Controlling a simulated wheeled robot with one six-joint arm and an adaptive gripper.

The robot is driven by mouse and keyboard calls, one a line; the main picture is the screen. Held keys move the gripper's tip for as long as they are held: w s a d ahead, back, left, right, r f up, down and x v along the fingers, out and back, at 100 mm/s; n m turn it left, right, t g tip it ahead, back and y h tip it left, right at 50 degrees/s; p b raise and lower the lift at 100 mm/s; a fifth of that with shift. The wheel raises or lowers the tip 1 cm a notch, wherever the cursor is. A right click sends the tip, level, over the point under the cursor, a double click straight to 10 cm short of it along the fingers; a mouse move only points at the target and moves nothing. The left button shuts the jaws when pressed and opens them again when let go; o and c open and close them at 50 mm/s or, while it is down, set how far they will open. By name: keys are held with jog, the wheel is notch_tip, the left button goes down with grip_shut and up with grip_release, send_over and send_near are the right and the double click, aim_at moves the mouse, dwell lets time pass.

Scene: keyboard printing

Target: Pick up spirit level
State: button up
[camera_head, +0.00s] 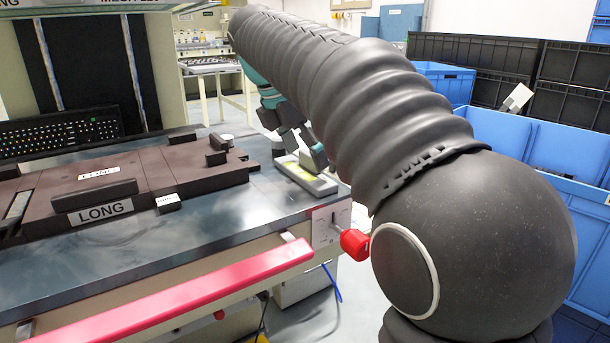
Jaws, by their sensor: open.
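A grey block with a yellow-green face, which looks like the spirit level (302,176), lies on the metal table (225,205) near its right end. My gripper (302,155) is just above it, pointing down, with its fingers apart. The fingertips are close to the block's upper side. I cannot tell whether they touch it. My arm crosses the right half of the view and covers part of the gripper. The far end of the block is partly hidden behind the fingers.
A brown fixture (150,175) with a LONG label fills the table's left side. A keyboard (60,132) stands behind it. A red bar (190,290) runs along the front edge, with a red knob (354,243) nearby. Blue crates (540,150) stand at right.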

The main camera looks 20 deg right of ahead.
aim_at(308, 155)
jog(key=shift+c, duration=0.3)
jog(key=c, duration=1.6)
jog(key=shift+r, duration=0.5)
jog(key=r, duration=0.1)
jog(key=r+p, duration=0.1)
jog(key=r, duration=0.2)
jog(key=shift+s+d, duration=0.15)
jog(key=shift+d, duration=0.1)
jog(key=s+d+r, duration=0.4)
jog(key=s+d, duration=0.1)
jog(key=s+d+r+p, duration=0.1)
jog(key=s+d+r, duration=0.1)
jog(key=d, duration=0.1)
jog(key=shift+s, duration=0.35)
jog(key=o, duration=0.8)
jog(key=c, duration=0.8)
